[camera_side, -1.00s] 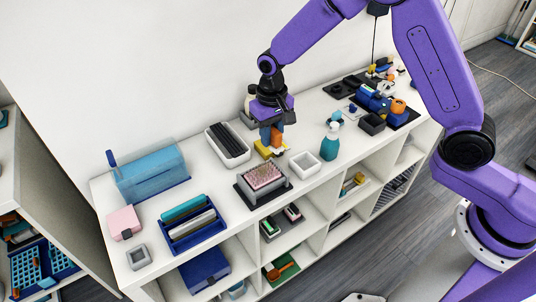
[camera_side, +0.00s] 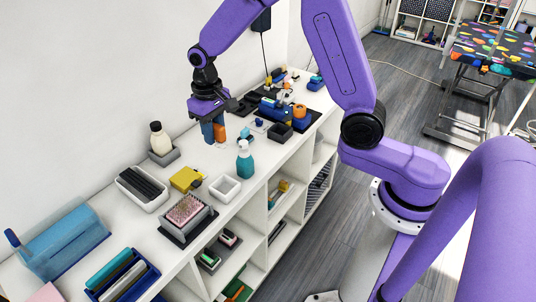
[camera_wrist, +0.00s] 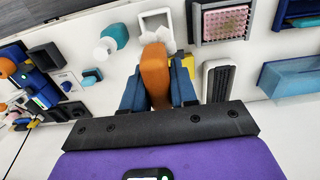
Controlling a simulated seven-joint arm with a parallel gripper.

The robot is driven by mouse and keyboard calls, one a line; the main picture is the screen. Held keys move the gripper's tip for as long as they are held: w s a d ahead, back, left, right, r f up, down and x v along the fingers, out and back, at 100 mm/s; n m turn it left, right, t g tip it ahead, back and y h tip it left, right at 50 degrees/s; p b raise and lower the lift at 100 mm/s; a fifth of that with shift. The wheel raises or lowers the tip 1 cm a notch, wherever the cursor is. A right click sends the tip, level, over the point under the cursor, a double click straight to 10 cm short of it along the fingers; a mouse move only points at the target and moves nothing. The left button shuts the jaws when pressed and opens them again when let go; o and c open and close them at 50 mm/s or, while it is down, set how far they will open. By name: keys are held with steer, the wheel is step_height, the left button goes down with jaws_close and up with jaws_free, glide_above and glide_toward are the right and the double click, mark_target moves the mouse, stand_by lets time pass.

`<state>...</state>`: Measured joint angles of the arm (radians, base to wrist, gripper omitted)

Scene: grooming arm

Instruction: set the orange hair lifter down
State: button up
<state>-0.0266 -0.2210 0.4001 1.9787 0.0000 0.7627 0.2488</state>
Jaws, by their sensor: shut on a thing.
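The orange hair lifter (camera_side: 219,131) is upright between the blue fingers of my gripper (camera_side: 213,131). In the wrist view the orange hair lifter (camera_wrist: 155,74) sits between both fingers of my gripper (camera_wrist: 158,88), which is shut on it. In the side view they are over the white shelf top (camera_side: 205,158), left of the teal spray bottle (camera_side: 245,163) and beyond the yellow block (camera_side: 186,179). I cannot tell whether the lifter's lower end touches the surface. The fingers hide part of it.
A white open tray (camera_side: 225,188) is near the bottle. A pink-bristled brush (camera_side: 186,209) sits in a grey holder. A cream bottle (camera_side: 160,139) stands by the wall. Blue and dark items (camera_side: 270,109) crowd the right end. Bare shelf top shows around my gripper.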

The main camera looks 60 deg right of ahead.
steer(key=s+d, duration=0.7)
steer(key=d, duration=0.3)
steer(key=s+d, duration=0.7)
steer(key=d, duration=0.2)
glide_above(266, 153)
steer(key=f, duration=1.6)
steer(key=shift+s+f, duration=0.3)
steer(key=shift+f, duration=0.1)
steer(key=shift+w+f, duration=0.15)
steer(key=shift+f, duration=0.1)
steer(key=shift+w+d+f, duration=0.1)
steer(key=shift+w+f, duration=0.05)
steer(key=shift+f, duration=1.5)
